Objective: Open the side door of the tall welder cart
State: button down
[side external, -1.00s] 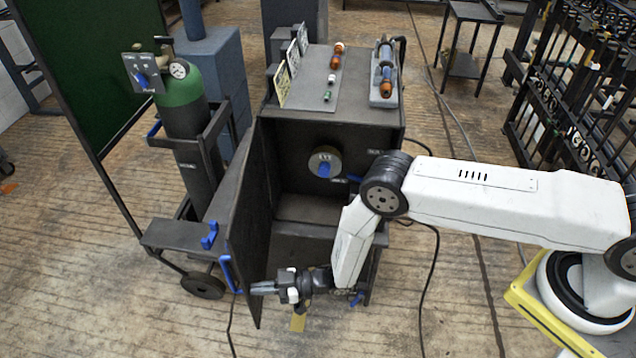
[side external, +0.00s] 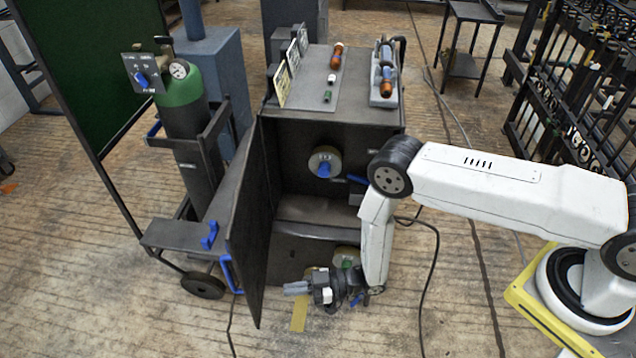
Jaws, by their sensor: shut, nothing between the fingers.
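The tall welder cart (side external: 345,127) stands in the middle of the side external view. Its dark side door (side external: 247,225) is swung out to the left, and the inside of the cart shows. A blue handle (side external: 229,274) is on the door's outer face near its free edge. My gripper (side external: 286,289) is shut and empty, pointing left, in front of the opening and a little right of the door's free edge. A gap shows between the fingertips and the door. Inside the cart is a round spool with a blue hub (side external: 324,163). Another spool (side external: 346,257) sits lower, partly hidden by my arm.
A green gas cylinder (side external: 182,105) stands on the cart's left carrier, above a wheel (side external: 203,285). A dark cable (side external: 427,275) lies on the floor to the right. A black rack (side external: 570,90) is at the far right. The floor in front is mostly clear.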

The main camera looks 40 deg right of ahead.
jog(key=v, duration=0.6)
jog(key=shift+s, duration=0.5)
jog(key=w+d+r+m+h, duration=0.4)
jog(key=w+d+r+h, duration=0.75)
jog(key=r, duration=0.25)
jog(key=s+d+r+m+g+h, duration=0.2)
jog(key=s+r, duration=0.4)
jog(key=s, duration=0.3)
jog(key=s+d+r+m+g+h, duration=0.2)
jog(key=s+d+r+m+g, duration=0.2)
jog(key=s+d+r+m, duration=0.2)
jog(key=s+d+r, duration=0.1)
jog(key=s, duration=0.1)
jog(key=shift+s+d, duration=0.15)
jog(key=shift+s, duration=0.2)
